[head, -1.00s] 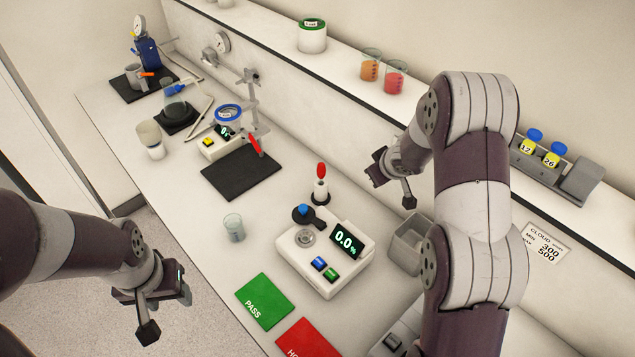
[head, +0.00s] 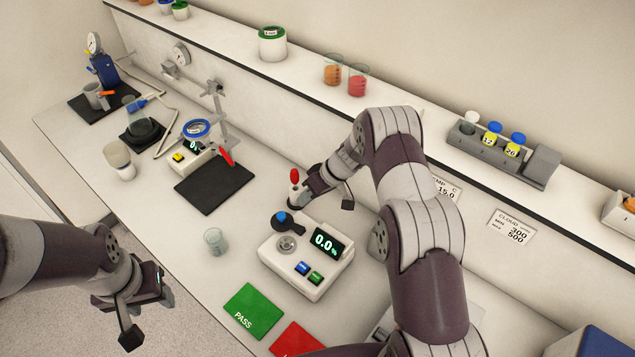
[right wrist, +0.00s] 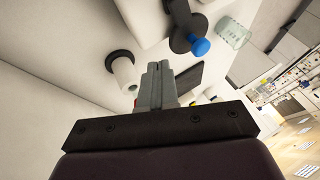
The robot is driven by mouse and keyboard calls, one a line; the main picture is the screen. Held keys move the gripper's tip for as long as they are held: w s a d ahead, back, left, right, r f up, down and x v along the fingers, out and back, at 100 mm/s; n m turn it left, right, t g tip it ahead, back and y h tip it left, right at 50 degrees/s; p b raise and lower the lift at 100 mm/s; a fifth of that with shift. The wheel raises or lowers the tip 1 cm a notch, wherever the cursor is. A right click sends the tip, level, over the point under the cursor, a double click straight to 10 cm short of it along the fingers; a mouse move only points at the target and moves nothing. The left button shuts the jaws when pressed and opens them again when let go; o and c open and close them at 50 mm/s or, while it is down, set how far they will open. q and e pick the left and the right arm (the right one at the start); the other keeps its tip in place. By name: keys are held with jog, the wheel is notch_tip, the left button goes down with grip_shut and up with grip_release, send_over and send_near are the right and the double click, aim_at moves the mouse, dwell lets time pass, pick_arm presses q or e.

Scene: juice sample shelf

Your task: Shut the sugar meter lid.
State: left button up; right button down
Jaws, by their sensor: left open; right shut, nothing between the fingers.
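The sugar meter (head: 268,250) is a white box on the bench with a 0.0 % display and a blue and a green button. Its dark lid (head: 291,225) with a blue knob stands open behind the round metal well (head: 287,245). The lid also shows at the top of the right wrist view (right wrist: 180,42). My right gripper (head: 308,194) is just behind the meter, beside the red-topped dropper stand; its fingers (right wrist: 157,78) are shut and empty, apart from the lid. My left gripper (head: 140,302) is open and empty at the lower left, off the bench's front edge.
The red-topped dropper (head: 294,177) stands close to my right gripper. A glass beaker (head: 215,241) is left of the meter. A green PASS card (head: 253,308) and a red card (head: 297,340) lie in front. A black mat (head: 212,190) is further left.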

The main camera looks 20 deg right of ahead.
aim_at(287, 221)
jog(key=a+p, duration=0.1)
jog(key=s+a, duration=0.1)
jog(key=a, duration=0.1)
jog(key=shift+s+a+f+p, duration=0.1)
jog(key=shift+a+f+p, duration=0.1)
jog(key=shift+p, duration=0.2)
jog(key=shift+s+a+f, duration=0.1)
jog(key=shift+a+f, duration=0.05)
jog(key=shift+a, duration=0.05)
